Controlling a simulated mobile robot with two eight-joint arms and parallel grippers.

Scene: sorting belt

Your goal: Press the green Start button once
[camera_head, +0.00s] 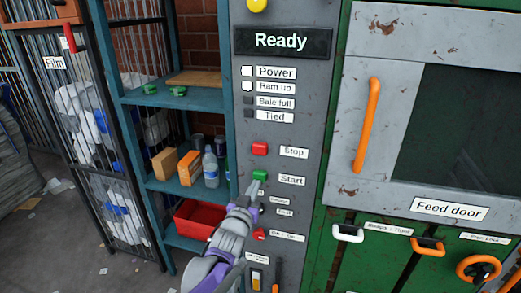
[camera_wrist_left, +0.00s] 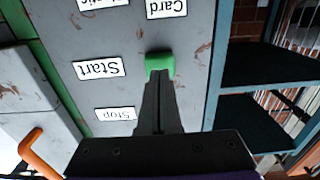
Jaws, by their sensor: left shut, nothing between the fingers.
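The green Start button (camera_head: 259,174) is on the grey control panel (camera_head: 305,150), left of the label "Start" (camera_head: 292,181). My left gripper (camera_head: 253,188) is shut and empty, its tips just below the button in the head view. In the left wrist view, which shows the panel upside down, the closed fingers (camera_wrist_left: 160,82) point at the green button (camera_wrist_left: 160,61) and cover its lower edge. I cannot tell whether the tips touch it or whether it is pushed in. My right gripper is not in view.
A red Stop button (camera_head: 260,148) sits above Start, and the display (camera_head: 283,41) reads "Ready". More controls, including a red one (camera_head: 259,235), lie below. Shelves with boxes and a red bin (camera_head: 200,218) stand to the left; the feed door's orange handle (camera_head: 366,125) is right.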

